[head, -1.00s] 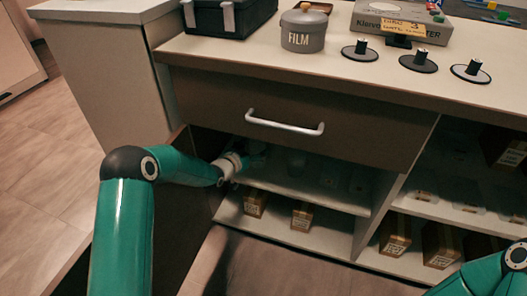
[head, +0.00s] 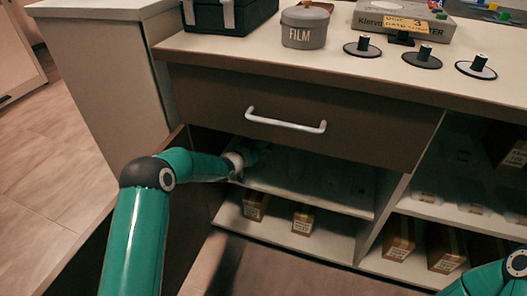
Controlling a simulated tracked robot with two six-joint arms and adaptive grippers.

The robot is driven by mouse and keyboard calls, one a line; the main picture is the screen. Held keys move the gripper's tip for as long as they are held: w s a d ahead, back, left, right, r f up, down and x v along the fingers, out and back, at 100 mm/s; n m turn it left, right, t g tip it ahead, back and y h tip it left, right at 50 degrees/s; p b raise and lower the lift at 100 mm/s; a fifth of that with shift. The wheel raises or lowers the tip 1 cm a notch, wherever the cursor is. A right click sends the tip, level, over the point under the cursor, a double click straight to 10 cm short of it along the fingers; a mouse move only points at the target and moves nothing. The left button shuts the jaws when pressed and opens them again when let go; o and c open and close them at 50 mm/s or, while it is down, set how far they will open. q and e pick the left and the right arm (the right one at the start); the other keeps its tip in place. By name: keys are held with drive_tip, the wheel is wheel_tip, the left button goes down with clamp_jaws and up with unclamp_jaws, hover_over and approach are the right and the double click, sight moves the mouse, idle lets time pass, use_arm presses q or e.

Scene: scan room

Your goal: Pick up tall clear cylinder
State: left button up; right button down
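My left arm reaches into the open cabinet under the drawer. My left gripper (head: 258,153) is in deep shadow at the left end of the upper shelf, just below the drawer's bottom edge. Its fingers are too dark to tell whether they are open or shut, or hold anything. Faint clear shapes stand on the upper shelf (head: 335,202) to the right of the gripper. I cannot make out with certainty which of them is the tall clear cylinder. Part of my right arm shows at the lower right corner; its gripper is out of view.
The closed drawer (head: 290,120) with a metal handle overhangs the shelf. Small brown boxes (head: 304,219) stand on the lower shelf. A divider (head: 395,205) bounds the bay. The counter above holds a FILM tin (head: 304,28), black case (head: 228,16) and several black discs (head: 422,58).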

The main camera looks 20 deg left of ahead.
use_arm(q)
drive_tip(key=c, duration=0.5)
drive_tip(key=shift+r, duration=0.1)
clamp_jaws()
